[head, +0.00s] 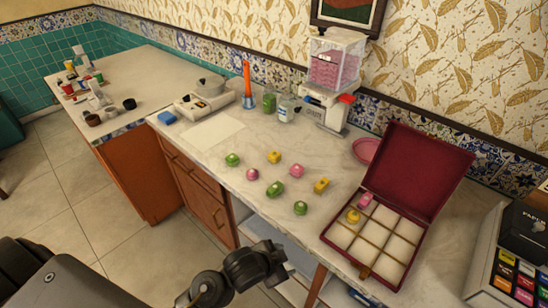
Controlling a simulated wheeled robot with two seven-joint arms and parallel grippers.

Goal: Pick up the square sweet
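Several small sweets lie spread on the marble counter (225,180). Green sweets lie at the left (232,159), middle (275,188) and front (300,208); a pink one (252,174) looks round. An open dark red box (418,175) with pale compartments holds a pink sweet (365,200) and a yellow sweet (353,216) in its left compartments.
A pink plate (367,150) sits behind the box. A paper sheet (213,135) lies left.

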